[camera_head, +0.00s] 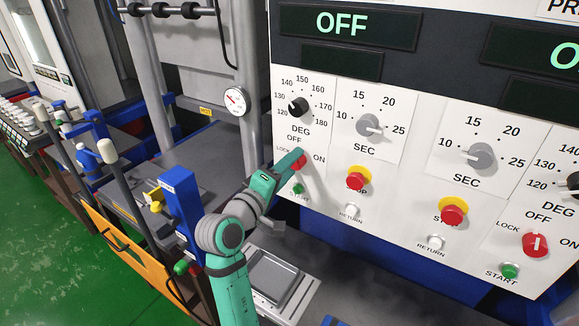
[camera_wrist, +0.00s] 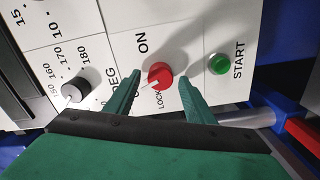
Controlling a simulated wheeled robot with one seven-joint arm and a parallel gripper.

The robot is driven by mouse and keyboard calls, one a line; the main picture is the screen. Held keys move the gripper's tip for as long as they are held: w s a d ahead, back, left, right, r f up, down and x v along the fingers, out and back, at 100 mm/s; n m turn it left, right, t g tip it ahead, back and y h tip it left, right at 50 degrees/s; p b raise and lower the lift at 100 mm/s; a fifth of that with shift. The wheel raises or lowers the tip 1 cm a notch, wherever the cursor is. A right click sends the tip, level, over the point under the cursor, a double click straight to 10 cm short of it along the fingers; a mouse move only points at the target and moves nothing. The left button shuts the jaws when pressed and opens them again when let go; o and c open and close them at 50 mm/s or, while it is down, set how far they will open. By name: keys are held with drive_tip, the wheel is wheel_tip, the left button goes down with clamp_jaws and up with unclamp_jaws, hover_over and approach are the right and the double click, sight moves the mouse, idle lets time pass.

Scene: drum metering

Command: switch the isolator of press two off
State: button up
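A red isolator knob (camera_wrist: 161,76) sits on the white panel, with LOCK and ON lettering beside it. Its white mark points to the lower left in the wrist view. The OFF lettering is not readable there but shows in the head view, above the same knob (camera_head: 300,161). My gripper (camera_wrist: 158,84) is open, one finger on each side of the knob, with a visible gap to each. In the head view my gripper (camera_head: 287,163) covers part of that knob. A second red isolator (camera_head: 535,245) is at the right, its white mark upright toward OFF. The press label is cut off.
A green START button (camera_wrist: 219,64) is close to my right finger, and a black DEG dial (camera_wrist: 73,90) is to the left. A red stop button (camera_head: 355,181), a white return button (camera_head: 350,211) and a SEC dial (camera_head: 369,126) stand right of my gripper.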

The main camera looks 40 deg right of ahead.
drive_tip(key=v, duration=1.1)
idle(0.3)
drive_tip(key=shift+w+f, duration=0.1)
